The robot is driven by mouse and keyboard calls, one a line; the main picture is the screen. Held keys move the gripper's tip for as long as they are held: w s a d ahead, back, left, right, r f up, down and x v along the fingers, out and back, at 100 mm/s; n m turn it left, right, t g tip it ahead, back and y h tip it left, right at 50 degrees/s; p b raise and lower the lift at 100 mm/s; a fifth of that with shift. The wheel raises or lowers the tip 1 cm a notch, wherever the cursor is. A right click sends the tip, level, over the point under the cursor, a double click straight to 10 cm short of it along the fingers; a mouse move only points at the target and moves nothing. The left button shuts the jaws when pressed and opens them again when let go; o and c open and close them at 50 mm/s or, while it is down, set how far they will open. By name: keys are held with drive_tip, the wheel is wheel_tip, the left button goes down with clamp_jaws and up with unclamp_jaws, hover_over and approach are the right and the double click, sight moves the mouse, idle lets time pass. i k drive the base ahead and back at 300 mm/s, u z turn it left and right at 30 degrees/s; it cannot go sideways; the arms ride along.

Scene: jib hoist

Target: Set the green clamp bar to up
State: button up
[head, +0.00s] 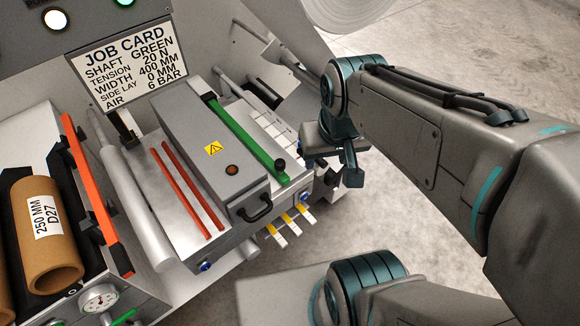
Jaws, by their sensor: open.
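The green clamp bar (242,140) is a long, narrow bar. It lies along the top of the grey machine block, running from upper left to lower right beside a pale strip with crosswise marks. My gripper (333,155) hangs just right of that knob, apart from the bar by a small gap in the picture. It is open with nothing seen in it. Its fingers are small and partly hidden by my own wrist.
A grey housing with a black handle (256,208) stands left of the bar. Red rods (187,190) and a pale roller (140,195) lie further left. Yellow-and-white tabs (291,224) stick out below. A cardboard core (46,235) is at far left.

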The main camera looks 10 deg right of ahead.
sight(277, 169)
drive_tip(key=u, duration=0.45)
drive_tip(key=k, duration=1.55)
drive_tip(key=u, duration=0.65)
drive_tip(key=i, duration=1.45)
drive_tip(key=z, duration=1)
drive_tip(key=i, duration=0.4)
drive_tip(key=z, duration=0.4)
